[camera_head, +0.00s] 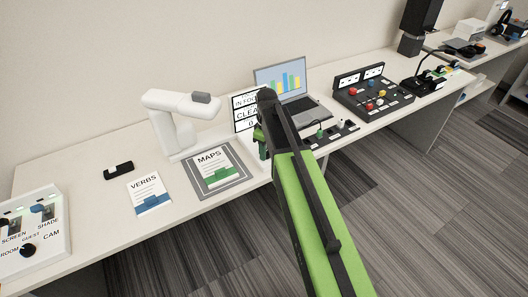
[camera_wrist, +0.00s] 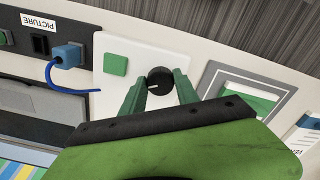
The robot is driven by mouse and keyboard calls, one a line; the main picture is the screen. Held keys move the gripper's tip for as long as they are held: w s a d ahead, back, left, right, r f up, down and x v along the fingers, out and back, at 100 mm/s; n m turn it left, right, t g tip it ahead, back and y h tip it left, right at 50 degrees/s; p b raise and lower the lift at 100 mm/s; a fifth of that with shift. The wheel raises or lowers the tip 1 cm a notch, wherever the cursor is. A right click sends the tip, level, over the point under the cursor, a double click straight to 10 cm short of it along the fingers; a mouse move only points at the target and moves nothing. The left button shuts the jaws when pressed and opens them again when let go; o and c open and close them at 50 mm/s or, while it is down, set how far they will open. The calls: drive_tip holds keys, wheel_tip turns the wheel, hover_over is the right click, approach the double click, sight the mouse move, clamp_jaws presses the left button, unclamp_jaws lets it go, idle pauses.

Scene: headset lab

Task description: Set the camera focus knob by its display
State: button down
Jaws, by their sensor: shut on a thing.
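The black focus knob (camera_wrist: 160,77) sits on a white panel (camera_wrist: 112,47) beside a green square button (camera_wrist: 115,64) in the wrist view. A white line on the knob points left in that view. My gripper (camera_wrist: 158,82) has its green fingers on either side of the knob, shut on it. In the head view my gripper (camera_head: 261,141) is at the panel, and my arm hides the knob. The display (camera_head: 244,113) stands behind it. Its lines read "IN FO…", "CLEA…" and a "0", with their right ends hidden by my arm.
A white document camera (camera_head: 178,120) stands left of the display. A MAPS sheet (camera_head: 214,166) lies on a grey mat, with a VERBS sheet (camera_head: 150,194) beside it. A laptop (camera_head: 282,82) and a black control panel (camera_head: 372,95) are to the right.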

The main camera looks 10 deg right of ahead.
drive_tip(key=shift+s+a+n, duration=0.15)
drive_tip(key=shift+a+n, duration=0.05)
drive_tip(key=shift+n, duration=0.2)
drive_tip(key=c, duration=0.9)
unclamp_jaws()
drive_tip(key=shift+d+r+p, duration=0.1)
drive_tip(key=shift+r+p, duration=0.5)
wheel_tip(320, 180, up, 16)
drive_tip(key=p, duration=1.6)
